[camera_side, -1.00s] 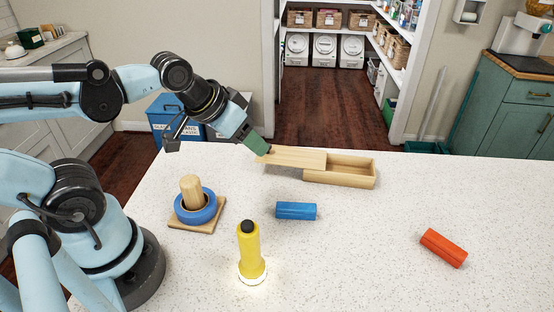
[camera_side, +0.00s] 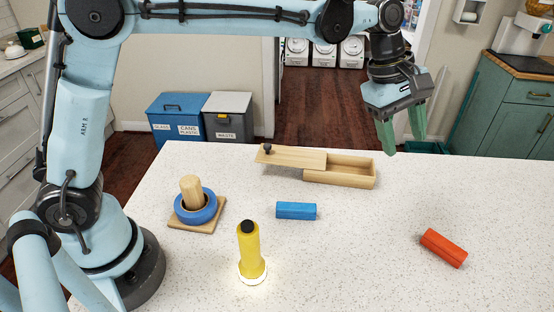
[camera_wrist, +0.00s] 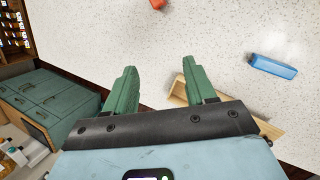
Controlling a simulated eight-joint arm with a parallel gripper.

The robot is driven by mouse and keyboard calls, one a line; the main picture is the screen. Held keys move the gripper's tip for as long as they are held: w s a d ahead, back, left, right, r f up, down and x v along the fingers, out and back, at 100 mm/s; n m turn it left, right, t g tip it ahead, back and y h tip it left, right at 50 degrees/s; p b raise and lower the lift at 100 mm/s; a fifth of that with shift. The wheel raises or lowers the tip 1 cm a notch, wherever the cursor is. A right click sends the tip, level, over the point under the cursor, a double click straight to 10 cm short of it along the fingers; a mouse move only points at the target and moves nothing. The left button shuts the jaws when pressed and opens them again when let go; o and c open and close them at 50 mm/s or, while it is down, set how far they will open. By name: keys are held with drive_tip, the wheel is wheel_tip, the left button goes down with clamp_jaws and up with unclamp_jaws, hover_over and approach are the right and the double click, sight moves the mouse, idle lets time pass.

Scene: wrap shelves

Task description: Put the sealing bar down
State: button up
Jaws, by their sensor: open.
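My gripper (camera_side: 404,143) is open and empty, raised above the far edge of the counter, to the right of the wooden box (camera_side: 340,179). In the wrist view my gripper (camera_wrist: 160,66) has its green fingers spread with nothing between them. I see nothing that is clearly a sealing bar. A blue block (camera_side: 296,211) and an orange-red block (camera_side: 443,248) lie apart on the counter. In the wrist view, the blue block (camera_wrist: 272,67) is at the right and the orange-red block (camera_wrist: 157,4) is cut by the top edge.
The box's wooden lid (camera_side: 290,157), with a dark knob, is slid left, leaving the box partly open. A lit yellow flashlight (camera_side: 250,248) stands on its head in front. A blue ring (camera_side: 197,213) sits around a peg on a wooden base.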

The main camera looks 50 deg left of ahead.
drive_tip(key=w+d+f+n+g, duration=0.2)
drive_tip(key=d+f+n, duration=0.35)
drive_tip(key=d, duration=0.45)
hover_over(448, 243)
drive_tip(key=a, duration=0.3)
drive_tip(key=shift+m+h, duration=0.4)
drive_tip(key=shift+m, duration=0.05)
drive_tip(key=f, duration=0.6)
drive_tip(key=shift+w+d+f, duration=0.1)
drive_tip(key=shift+d+f, duration=0.15)
drive_tip(key=shift+f, duration=0.05)
drive_tip(key=x, duration=0.4)
drive_tip(key=shift+d, duration=0.1)
drive_tip(key=shift+d+f, duration=0.2)
drive_tip(key=shift+f, duration=0.25)
drive_tip(key=shift+f, duration=0.25)
clamp_jaws()
